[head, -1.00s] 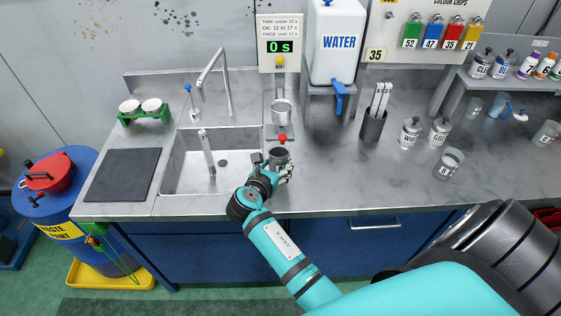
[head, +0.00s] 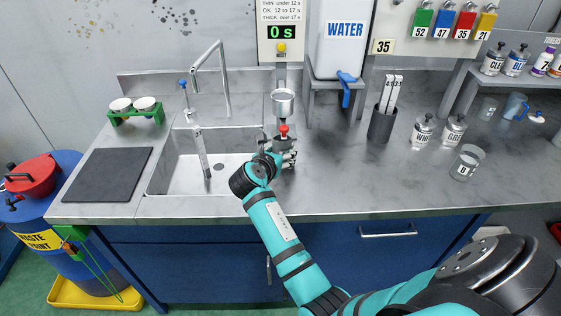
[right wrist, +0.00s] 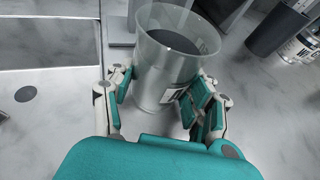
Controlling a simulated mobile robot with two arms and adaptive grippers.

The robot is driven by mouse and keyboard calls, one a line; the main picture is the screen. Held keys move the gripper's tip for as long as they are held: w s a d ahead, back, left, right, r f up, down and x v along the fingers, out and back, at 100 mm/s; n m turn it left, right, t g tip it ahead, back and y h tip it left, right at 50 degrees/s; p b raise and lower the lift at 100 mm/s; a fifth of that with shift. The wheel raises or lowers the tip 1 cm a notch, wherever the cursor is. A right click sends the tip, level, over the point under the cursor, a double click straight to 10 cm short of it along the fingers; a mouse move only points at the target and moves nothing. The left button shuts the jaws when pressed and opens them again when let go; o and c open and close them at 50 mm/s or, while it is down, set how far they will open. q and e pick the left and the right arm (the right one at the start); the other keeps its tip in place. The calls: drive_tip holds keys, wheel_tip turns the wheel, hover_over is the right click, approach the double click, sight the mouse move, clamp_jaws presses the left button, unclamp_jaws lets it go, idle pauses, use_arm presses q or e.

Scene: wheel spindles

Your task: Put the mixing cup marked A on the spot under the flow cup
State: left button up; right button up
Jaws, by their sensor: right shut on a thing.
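The mixing cup is clear, with dark grey contents (right wrist: 188,42); its side label is partly covered by a finger, so I cannot read the letter. My right gripper (right wrist: 155,92) is shut around the cup's lower wall, and the cup looks upright. In the head view, my right gripper (head: 277,158) is at the foot of the flow cup stand. The metal flow cup (head: 283,102) hangs above, with a red knob (head: 284,130) below it. The spot under it is hidden, and I cannot tell whether the cup touches the counter. My left gripper is not in view.
The sink (head: 195,185) with its tap is left of my gripper. The water tank (head: 343,45) on its stand is at the right. A dark holder of sticks (head: 382,125), labelled jars and another clear cup (head: 466,163) stand farther right. The counter between is clear.

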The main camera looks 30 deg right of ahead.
idle(0.3)
drive_tip(key=o, duration=1.3)
drive_tip(key=shift+f, duration=0.15)
drive_tip(key=p+v, duration=1)
drive_tip(key=v, duration=0.1)
drive_tip(key=shift+r, duration=0.25)
drive_tip(key=shift+s+a+p, duration=0.3)
drive_tip(key=shift+a+p, duration=0.05)
drive_tip(key=shift+a, duration=0.05)
